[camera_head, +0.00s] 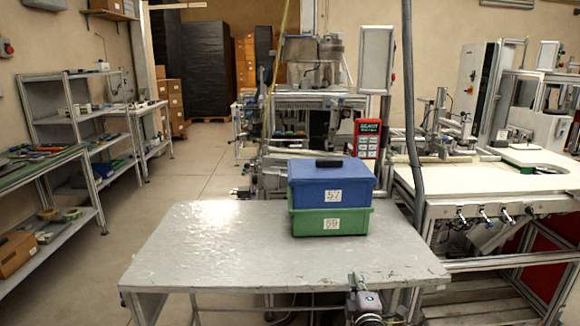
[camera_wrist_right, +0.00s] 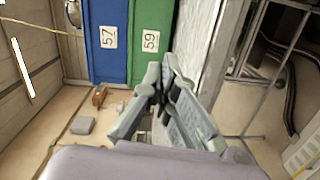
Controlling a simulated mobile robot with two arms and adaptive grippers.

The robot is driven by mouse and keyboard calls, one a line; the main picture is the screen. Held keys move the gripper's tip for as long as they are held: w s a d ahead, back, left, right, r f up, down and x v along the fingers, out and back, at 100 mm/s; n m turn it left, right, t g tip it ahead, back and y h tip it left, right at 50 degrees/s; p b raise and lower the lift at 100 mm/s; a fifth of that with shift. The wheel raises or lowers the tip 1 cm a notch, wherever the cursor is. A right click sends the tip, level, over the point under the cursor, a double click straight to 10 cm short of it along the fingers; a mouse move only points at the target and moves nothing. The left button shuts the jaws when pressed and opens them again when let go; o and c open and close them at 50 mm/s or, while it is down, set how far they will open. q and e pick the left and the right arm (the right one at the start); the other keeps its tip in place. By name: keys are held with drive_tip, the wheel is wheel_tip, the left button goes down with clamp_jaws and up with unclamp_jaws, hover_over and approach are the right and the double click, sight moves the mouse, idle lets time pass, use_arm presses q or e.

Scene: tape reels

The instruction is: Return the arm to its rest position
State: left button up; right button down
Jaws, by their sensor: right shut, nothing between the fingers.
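My right gripper (camera_head: 356,279) shows at the bottom of the head view, just past the table's near edge. In the wrist view the fingers (camera_wrist_right: 165,82) are shut with nothing between them. A blue box labelled 57 (camera_head: 310,187) is stacked on a green box labelled 59 (camera_head: 305,224) on the grey table (camera_head: 220,255). The wrist view shows them sideways, the blue box (camera_wrist_right: 108,65) left of the green box (camera_wrist_right: 148,62). The gripper is apart from both. My left gripper is out of view.
The left part of the table is bare. A shelf with tape reels (camera_head: 72,214) stands at the left. A white workbench (camera_head: 470,190) with fittings stands at the right. A dark grey hose (camera_head: 411,120) hangs beside the table's right side. Machinery fills the back.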

drive_tip(key=s+d+f+m+g+h, duration=0.1)
drive_tip(key=s+d+f+m+g, duration=0.2)
drive_tip(key=s, duration=0.5)
drive_tip(key=s+d+f+m+g+h, duration=0.1)
drive_tip(key=s+d+f+m+g, duration=0.1)
drive_tip(key=s+f+m, duration=0.45)
drive_tip(key=s+d+f+m+g+h, duration=0.1)
drive_tip(key=s+d+f+m+g, duration=0.15)
drive_tip(key=s, duration=0.65)
drive_tip(key=s+a+m+g+y, duration=0.1)
drive_tip(key=s+a+g+y, duration=0.15)
drive_tip(key=s, duration=0.85)
drive_tip(key=s+a+m+g+y, duration=0.15)
drive_tip(key=s+g, duration=0.25)
drive_tip(key=s, duration=0.8)
wheel_tip(320, 180, down, 27)
drive_tip(key=s+a+g, duration=0.1)
drive_tip(key=s, duration=0.1)
drive_tip(key=s+d+f+g, duration=0.1)
drive_tip(key=s+d+f, duration=0.2)
drive_tip(key=s+f, duration=1.2)
drive_tip(key=shift+s+g, duration=0.3)
drive_tip(key=shift+s, duration=0.3)
drive_tip(key=shift+n, duration=0.25)
